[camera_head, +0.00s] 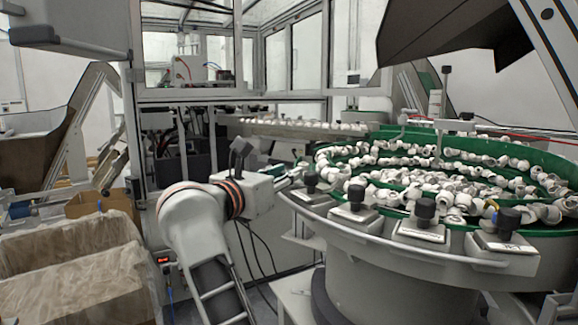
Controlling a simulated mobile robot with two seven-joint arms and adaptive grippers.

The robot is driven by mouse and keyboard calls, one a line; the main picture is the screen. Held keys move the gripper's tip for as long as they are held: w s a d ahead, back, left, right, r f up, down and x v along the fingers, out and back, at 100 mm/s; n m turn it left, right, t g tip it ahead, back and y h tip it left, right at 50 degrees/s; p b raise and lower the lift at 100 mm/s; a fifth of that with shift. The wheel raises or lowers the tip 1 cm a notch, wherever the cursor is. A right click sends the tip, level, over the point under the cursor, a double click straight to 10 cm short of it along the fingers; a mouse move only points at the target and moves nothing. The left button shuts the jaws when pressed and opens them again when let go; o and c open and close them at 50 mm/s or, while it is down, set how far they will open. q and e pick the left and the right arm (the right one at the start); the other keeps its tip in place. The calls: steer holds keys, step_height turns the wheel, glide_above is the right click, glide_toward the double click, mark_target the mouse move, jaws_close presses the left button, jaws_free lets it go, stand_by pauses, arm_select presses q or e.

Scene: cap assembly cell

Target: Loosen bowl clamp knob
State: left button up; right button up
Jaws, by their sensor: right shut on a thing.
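A round vibratory bowl (400,230) with a green inside stands at the right, full of white caps. Black clamp knobs sit on metal plates along its near rim: one at the left (311,180), another beside it (356,193), a third further right (425,211) and one at the far right (508,221). My right gripper (291,178) is at the bowl's left rim, just left of the leftmost clearly visible knob. It is shut on a clamp knob that its fingers mostly hide. My left gripper is out of view.
A lined cardboard box (75,265) stands at the lower left. A framed glass enclosure (290,55) stands behind, with a cap-laden rail (290,127) leading to the bowl. A dark hopper (450,35) hangs over the bowl. Black cables hang below my right wrist.

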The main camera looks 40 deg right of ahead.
steer(key=shift+s+r+n+t+y+p, duration=0.15)
steer(key=shift+n+t+y+p, duration=0.3)
steer(key=shift+t, duration=0.45)
steer(key=shift+f+n, duration=0.2)
steer(key=shift+n, duration=0.15)
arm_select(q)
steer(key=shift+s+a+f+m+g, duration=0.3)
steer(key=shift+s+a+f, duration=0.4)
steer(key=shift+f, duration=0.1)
arm_select(e)
steer(key=o, duration=1.1)
steer(key=shift+c, duration=0.2)
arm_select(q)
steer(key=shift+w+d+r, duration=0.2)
arm_select(e)
steer(key=shift+o, duration=0.3)
steer(key=v, duration=0.7)
steer(key=shift+a, duration=0.15)
